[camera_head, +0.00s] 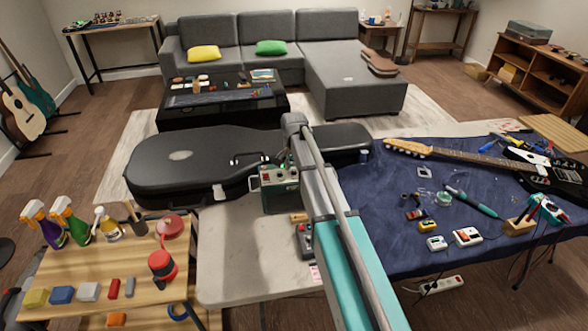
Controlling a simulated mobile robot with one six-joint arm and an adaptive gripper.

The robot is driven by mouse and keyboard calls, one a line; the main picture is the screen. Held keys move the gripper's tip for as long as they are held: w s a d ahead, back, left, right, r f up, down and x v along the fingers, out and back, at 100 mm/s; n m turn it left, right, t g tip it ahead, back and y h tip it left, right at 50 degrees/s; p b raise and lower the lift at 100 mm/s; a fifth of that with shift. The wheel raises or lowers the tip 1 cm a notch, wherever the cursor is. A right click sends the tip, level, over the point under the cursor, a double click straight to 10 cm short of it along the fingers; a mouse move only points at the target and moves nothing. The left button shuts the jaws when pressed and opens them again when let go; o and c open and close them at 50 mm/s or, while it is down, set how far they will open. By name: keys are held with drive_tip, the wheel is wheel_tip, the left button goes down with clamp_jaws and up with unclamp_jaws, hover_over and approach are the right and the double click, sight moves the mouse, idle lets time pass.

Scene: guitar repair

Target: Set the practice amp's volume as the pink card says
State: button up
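The practice amp is a small dark green box (279,189) with a light control panel on the front, in the middle of the view. It stands at the back of the pale tabletop, in front of the black guitar case. Red and pale details show on its panel, but the knob setting is too small to read. A small pink card (315,272) lies near the tabletop's right side, partly beside my arm. Its writing is not legible. My teal and grey arm rises across the middle and covers the area right of the amp. My gripper cannot be made out.
The black guitar case (180,165) lies behind the amp. A dark pedal-like box (304,240) sits in front of it. The blue cloth (385,215) at right holds tools, pedals and a guitar (480,158). A wooden bench (70,262) with bottles is at left. The pale tabletop (240,250) is clear front left.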

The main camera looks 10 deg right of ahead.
drive_tip(key=shift+n, duration=0.6)
